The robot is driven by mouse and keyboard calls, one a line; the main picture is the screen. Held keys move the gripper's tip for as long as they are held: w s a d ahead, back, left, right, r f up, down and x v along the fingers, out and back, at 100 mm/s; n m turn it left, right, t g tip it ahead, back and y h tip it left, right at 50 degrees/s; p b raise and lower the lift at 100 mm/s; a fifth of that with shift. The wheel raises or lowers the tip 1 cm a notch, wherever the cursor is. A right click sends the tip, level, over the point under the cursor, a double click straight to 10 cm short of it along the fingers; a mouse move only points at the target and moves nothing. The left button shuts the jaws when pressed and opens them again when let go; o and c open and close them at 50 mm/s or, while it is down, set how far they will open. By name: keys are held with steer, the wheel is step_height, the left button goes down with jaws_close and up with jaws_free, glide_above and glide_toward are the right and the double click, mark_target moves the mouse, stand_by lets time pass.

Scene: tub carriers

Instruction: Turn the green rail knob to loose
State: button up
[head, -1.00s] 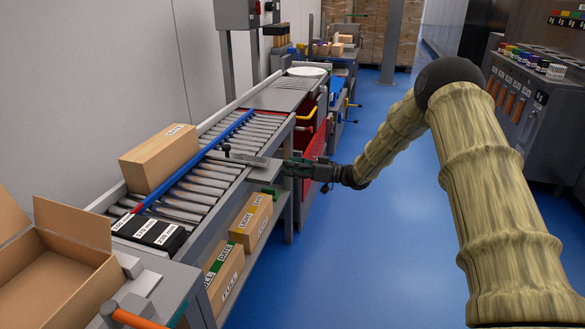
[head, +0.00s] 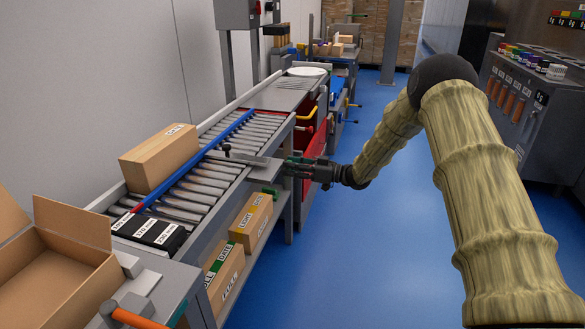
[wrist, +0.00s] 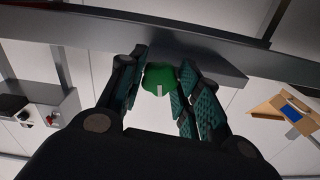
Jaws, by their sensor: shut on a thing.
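The green rail knob (wrist: 158,76) shows in the wrist view, between the two padded fingers of my gripper (wrist: 165,90). It has a short white mark that runs up and down in the picture. The fingers are shut on its sides. In the head view my gripper (head: 292,168) is at the near side of the roller conveyor (head: 233,172), by a grey metal plate on its edge. The knob is hidden there behind the fingers. I see no loose or tight label in the wrist view.
A blue guide rail (head: 190,166) runs along the rollers, with a closed carton (head: 160,160) beyond it. An open carton (head: 60,260) stands at the near left. Labelled boxes (head: 251,221) lie on the shelf below. The blue floor (head: 370,260) to the right is clear.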

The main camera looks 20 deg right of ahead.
steer(key=shift+n+b, duration=6.45)
steer(key=shift+n, duration=6.65)
steer(key=shift+r, duration=0.1)
steer(key=o, duration=1)
steer(key=shift+d, duration=0.1)
